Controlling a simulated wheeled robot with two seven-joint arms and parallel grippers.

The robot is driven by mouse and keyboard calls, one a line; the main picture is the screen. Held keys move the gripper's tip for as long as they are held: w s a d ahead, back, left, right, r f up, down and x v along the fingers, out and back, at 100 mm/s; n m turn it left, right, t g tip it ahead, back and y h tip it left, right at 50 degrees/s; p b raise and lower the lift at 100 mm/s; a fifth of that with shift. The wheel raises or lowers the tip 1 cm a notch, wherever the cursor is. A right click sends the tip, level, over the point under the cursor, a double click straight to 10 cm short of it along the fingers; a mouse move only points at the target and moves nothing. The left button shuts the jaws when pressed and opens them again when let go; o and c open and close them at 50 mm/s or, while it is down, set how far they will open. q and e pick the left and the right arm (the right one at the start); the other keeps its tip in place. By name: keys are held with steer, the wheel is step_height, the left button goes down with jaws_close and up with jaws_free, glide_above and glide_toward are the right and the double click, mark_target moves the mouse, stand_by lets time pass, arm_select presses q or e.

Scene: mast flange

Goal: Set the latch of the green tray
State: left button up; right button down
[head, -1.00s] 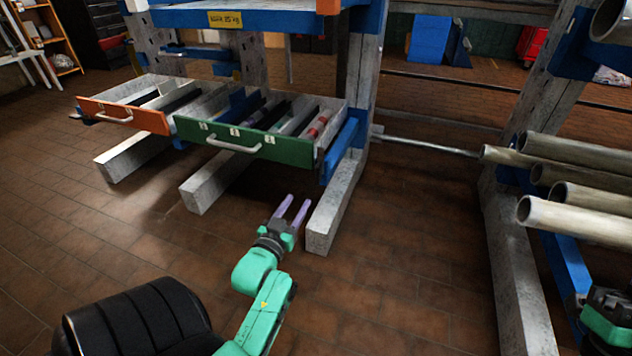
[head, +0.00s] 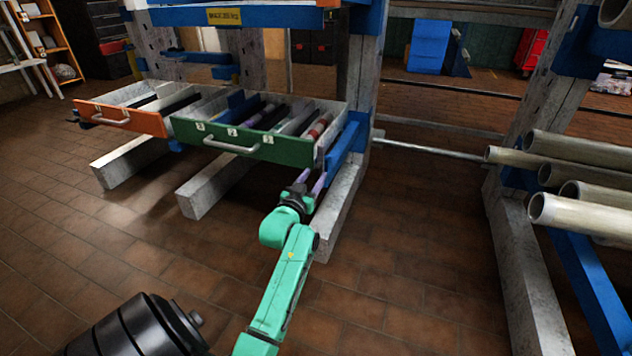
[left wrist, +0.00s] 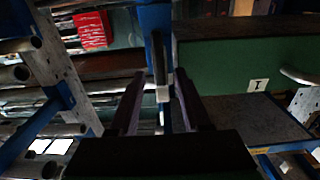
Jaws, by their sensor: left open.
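The green tray (head: 240,145) is pulled out of the rack, with a grey handle on its front and several long parts inside. Its front also shows in the left wrist view (left wrist: 225,80). A blue rail (head: 342,150) runs along its right side. My left gripper (head: 313,183) is open and empty, just below and in front of the tray's right front corner. In the left wrist view its two fingers (left wrist: 160,78) point at a narrow upright grey piece on a blue bar, beside the tray front. I cannot tell whether that piece is the latch. My right gripper is out of view.
An orange tray (head: 122,117) stands out to the left of the green one. Grey beam feet (head: 210,188) reach forward on the floor under the trays. Pipes (head: 585,215) stick out from the rack at right. The brown tiled floor in front is clear.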

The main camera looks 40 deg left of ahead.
arm_select(q)
steer(key=shift+x, duration=1)
jaws_close()
stand_by(0.6)
